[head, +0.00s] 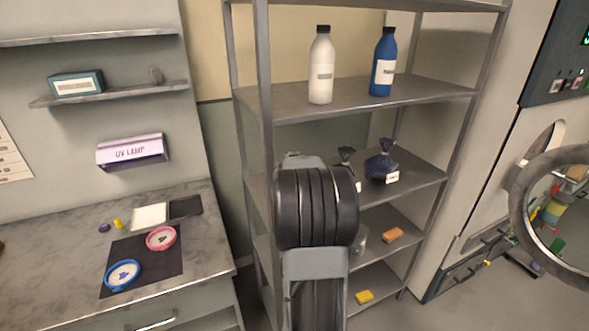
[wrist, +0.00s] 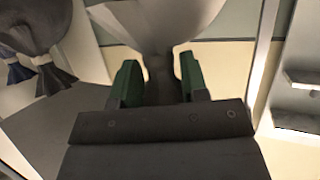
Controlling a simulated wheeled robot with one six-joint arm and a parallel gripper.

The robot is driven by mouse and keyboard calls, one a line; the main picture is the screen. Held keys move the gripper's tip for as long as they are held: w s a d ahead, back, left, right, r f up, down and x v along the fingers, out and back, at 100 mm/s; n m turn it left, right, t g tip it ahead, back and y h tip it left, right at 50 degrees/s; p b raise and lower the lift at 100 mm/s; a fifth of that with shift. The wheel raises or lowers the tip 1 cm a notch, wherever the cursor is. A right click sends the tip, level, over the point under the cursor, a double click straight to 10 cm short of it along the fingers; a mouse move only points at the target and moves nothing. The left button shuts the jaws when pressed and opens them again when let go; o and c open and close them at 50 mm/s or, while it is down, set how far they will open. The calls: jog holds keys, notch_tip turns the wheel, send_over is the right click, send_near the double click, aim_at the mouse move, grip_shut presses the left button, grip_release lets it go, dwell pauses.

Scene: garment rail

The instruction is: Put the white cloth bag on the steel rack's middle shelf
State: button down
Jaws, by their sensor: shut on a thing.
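The white cloth bag (wrist: 155,25) shows at the top of the wrist view, its gathered neck between the green fingers of my gripper (wrist: 158,78). The gripper is shut on that neck. In the head view my arm hides the gripper and the bag. The steel rack's middle shelf (head: 425,168) is partly behind my arm. A dark blue tied bag (head: 380,166) with a white tag stands on it. A dark grey tied bag (head: 347,154) is mostly hidden behind my arm. Two dark bags also show at the left of the wrist view, apart from the fingers.
A white bottle (head: 321,70) and a blue bottle (head: 383,65) stand on the shelf above. An orange block (head: 393,235) and a clear vessel (head: 361,239) are on the shelf below. A yellow block (head: 364,297) lies lowest. A marble-topped counter (head: 215,240) stands left.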

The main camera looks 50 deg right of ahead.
jog(key=shift+f, duration=0.2)
jog(key=shift+f+b, duration=0.25)
jog(key=shift+b, duration=0.1)
jog(key=c, duration=0.5)
grip_release()
jog(key=shift+c, duration=0.2)
jog(key=shift+r, duration=0.15)
jog(key=shift+r+p, duration=0.3)
jog(key=shift+p, duration=0.2)
jog(key=v, duration=1.2)
jog(key=shift+f, duration=0.25)
